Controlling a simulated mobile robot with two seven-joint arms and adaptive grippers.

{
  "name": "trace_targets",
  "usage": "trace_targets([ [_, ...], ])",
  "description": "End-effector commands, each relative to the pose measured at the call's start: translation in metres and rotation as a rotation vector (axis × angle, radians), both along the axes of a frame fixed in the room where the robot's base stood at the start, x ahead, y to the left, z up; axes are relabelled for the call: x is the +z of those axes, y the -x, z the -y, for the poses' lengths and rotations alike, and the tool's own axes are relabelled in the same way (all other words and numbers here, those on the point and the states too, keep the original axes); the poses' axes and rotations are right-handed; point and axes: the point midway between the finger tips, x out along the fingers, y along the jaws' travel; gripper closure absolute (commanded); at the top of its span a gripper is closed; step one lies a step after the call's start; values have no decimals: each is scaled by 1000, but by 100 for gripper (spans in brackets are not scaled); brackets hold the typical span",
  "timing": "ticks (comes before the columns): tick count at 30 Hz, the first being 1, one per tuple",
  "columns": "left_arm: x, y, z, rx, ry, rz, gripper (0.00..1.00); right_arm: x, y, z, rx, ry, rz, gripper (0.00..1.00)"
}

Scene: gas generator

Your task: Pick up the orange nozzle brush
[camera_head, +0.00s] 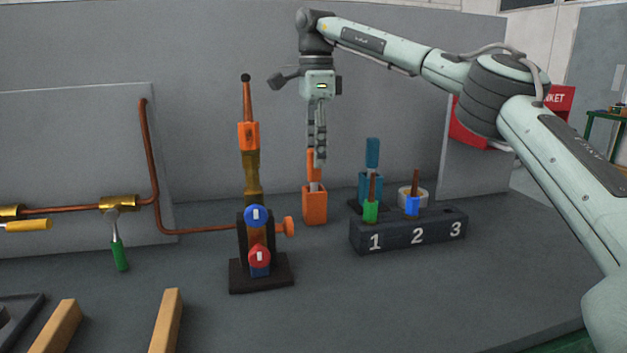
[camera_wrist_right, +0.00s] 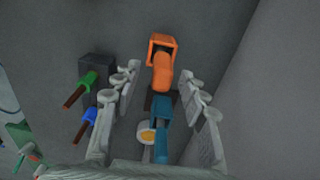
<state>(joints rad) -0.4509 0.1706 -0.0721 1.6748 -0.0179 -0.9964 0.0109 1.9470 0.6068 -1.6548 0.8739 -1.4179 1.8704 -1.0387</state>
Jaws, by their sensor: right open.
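The orange nozzle brush (camera_head: 311,168) stands upright with its lower end in an orange holder (camera_head: 315,208) on the grey table. My right gripper (camera_head: 318,155) points down over the brush, and its fingers overlap the handle in the head view. In the right wrist view, the orange handle (camera_wrist_right: 162,76) shows between the two open fingers of my right gripper (camera_wrist_right: 160,85), with a gap on both sides. The holder (camera_wrist_right: 175,50) is just beyond the fingertips. How deep the handle sits between the fingers is hard to tell. My left gripper is not in view.
A blue brush (camera_head: 372,153) in a blue holder stands to the right. A dark block (camera_head: 395,238) numbered 1 to 3 holds green and blue nozzles. A torch on a valve stand (camera_head: 261,275) is left of the orange holder. A grey wall stands behind.

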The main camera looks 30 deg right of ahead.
Motion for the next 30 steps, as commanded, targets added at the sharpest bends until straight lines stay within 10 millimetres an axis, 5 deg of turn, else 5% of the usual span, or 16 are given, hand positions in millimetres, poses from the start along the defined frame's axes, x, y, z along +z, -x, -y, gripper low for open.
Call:
trace_targets([
  [6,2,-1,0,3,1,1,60,-33,-1,-2,2,-1,-1,57],
  [16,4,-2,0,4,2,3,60,-41,-1,-3,1,-3,2,57],
  [26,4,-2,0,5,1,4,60,-40,-1,-3,2,-3,2,98],
  [30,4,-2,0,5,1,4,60,-40,-1,-3,2,-3,2,100],
])
